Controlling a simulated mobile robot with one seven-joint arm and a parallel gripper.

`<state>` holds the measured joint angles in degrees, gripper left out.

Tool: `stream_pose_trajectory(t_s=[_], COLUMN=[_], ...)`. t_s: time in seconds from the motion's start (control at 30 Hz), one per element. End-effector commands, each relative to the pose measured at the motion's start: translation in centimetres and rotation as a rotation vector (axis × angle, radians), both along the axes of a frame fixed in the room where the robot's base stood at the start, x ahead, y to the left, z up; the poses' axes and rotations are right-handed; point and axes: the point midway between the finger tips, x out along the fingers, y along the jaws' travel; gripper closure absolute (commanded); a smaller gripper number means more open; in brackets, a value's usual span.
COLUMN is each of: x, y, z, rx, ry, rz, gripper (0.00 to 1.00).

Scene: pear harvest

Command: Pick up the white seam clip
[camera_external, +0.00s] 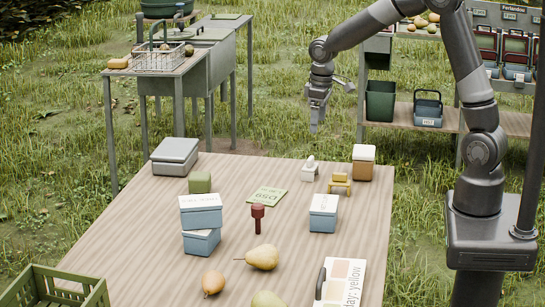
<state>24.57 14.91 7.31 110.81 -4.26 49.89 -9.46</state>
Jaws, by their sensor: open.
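A small white object (310,172) with a raised top stands near the far edge of the wooden table (225,260); it looks like the white seam clip, though it is too small to be sure. My gripper (314,128) hangs pointing down above and slightly beyond that far edge, clear of the table. It is roughly over the white object in the picture, apart from it, and holds nothing. Its finger gap is hard to see from here.
Close to the white object are a yellow stand-like item (340,183) and a brown-and-white box (363,162). A blue box (323,213), a red-handled tool (257,217), a green card (267,196) and a pear (262,257) lie nearer. A sink bench (200,75) stands behind left.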

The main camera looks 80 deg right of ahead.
Motion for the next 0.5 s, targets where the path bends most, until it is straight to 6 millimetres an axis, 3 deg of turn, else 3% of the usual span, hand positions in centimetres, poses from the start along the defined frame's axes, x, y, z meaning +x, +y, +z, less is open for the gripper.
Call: stream_pose_trajectory(t_s=[0.03,0.2,0.5], x=[0.7,2.1,2.6], y=[-1.2,-3.6,-4.7], z=[-1.6,-5.1,-8.4], rx=[0.012,0.037,0.050], ry=[0.020,0.055,0.072], rz=[-0.009,-0.021,-0.025], gripper=[0.16,0.16,0.16])
